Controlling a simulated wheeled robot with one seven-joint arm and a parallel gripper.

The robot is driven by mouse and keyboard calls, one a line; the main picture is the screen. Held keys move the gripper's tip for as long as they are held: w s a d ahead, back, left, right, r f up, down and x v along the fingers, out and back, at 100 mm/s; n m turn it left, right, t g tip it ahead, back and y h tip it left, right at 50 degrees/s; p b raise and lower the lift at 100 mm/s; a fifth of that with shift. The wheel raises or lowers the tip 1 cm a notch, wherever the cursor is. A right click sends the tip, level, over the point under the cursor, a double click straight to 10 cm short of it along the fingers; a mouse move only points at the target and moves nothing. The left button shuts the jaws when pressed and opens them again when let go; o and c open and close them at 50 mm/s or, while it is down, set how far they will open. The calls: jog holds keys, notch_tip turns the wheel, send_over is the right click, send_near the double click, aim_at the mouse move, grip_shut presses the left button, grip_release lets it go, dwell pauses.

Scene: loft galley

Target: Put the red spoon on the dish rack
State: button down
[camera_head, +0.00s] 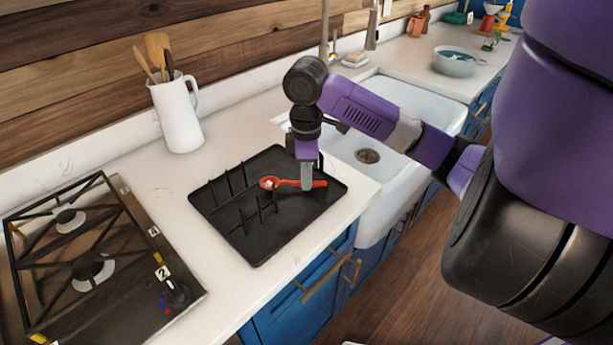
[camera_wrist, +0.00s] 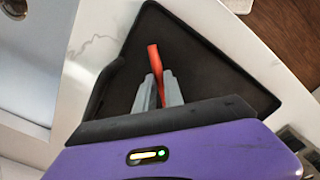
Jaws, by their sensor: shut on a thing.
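The red spoon (camera_head: 289,183) is held level across the black dish rack (camera_head: 262,247) in the head view, its bowl toward the left. My gripper (camera_head: 307,185) points down and is shut on the spoon's handle. In the wrist view the red handle (camera_wrist: 154,60) stands out between the two grey fingers (camera_wrist: 157,95), with the dark tray of the rack (camera_wrist: 205,75) behind it. The spoon is over the rack's right part, near its upright prongs. I cannot tell whether it touches the rack.
A stove (camera_head: 95,270) lies left of the rack. A white jug (camera_head: 177,115) with wooden utensils stands behind. The white sink (camera_head: 350,180) is to the right, with a tall faucet. A bowl (camera_head: 454,62) and small items sit on the far counter.

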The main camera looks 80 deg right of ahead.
jog(key=shift+f, duration=0.1)
jog(key=c, duration=1.9)
grip_release()
jog(key=o, duration=0.4)
jog(key=shift+o, duration=0.2)
notch_tip(320, 180, up, 12)
jog(key=shift+p, duration=0.45)
